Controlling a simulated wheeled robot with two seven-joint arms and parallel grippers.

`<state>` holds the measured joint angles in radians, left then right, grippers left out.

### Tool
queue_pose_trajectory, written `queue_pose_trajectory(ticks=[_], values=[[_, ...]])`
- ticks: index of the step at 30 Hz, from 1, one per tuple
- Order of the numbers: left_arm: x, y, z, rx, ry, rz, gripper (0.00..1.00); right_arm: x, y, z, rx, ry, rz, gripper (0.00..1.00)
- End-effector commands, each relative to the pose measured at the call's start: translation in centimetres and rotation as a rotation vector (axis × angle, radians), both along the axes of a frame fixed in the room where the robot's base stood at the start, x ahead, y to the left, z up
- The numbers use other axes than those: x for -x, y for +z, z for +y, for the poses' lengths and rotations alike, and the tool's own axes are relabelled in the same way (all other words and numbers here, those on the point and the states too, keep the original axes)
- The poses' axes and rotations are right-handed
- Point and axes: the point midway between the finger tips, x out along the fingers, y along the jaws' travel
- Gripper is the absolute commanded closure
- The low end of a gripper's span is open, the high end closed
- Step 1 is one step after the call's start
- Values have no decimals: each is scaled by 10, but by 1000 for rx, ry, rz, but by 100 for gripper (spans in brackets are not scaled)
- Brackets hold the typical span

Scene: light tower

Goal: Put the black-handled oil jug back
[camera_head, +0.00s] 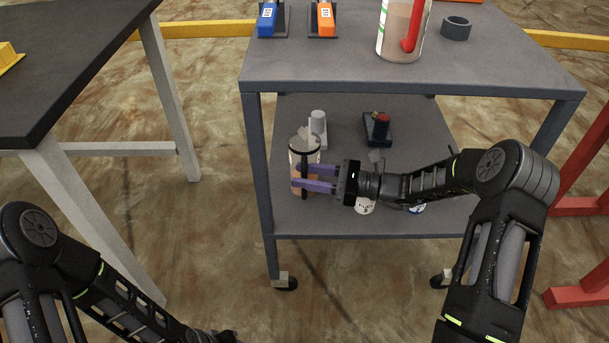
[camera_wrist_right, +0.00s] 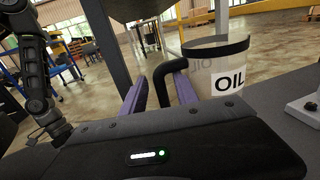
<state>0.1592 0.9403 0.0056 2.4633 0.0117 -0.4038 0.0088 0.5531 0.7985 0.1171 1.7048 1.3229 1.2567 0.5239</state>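The black-handled oil jug (camera_head: 297,185) is a clear container with a black rim and brown contents. It stands upright at the left of the cart's lower shelf. In the right wrist view its "OIL" label (camera_wrist_right: 229,83) and black handle show. My right gripper (camera_head: 312,178) reaches in from the right, its purple fingers on either side of the handle. Narrow gaps show beside the handle, so the fingers look open around it. My left arm (camera_head: 125,300) is low at the left. Its gripper is too dark and cut off to read.
The cart's grey top (camera_head: 330,72) carries a red-handled jug (camera_head: 394,35), blue and orange items, and a dark ring (camera_head: 456,28). On the lower shelf (camera_head: 345,222) are a grey cylinder (camera_head: 317,125), a red-topped dark item (camera_head: 379,128) and white-lidded containers. A dark table (camera_head: 75,60) stands left.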

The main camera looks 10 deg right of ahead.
Motion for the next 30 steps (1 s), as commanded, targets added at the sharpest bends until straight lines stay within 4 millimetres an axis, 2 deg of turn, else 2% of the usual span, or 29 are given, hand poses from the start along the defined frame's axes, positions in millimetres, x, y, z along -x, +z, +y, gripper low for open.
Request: queue_pose_trajectory(ticks=[8,15,21,30], values=[[4,33,1,3,-6,11,64,21,3,-50,0,-6,4,64],[7,44,1,4,-10,17,64,41,0,-93,0,-7,3,64],[7,46,1,5,-11,20,64,48,-1,-106,0,-3,2,64],[7,46,1,5,-11,20,64,49,-2,-106,0,-2,2,64]])
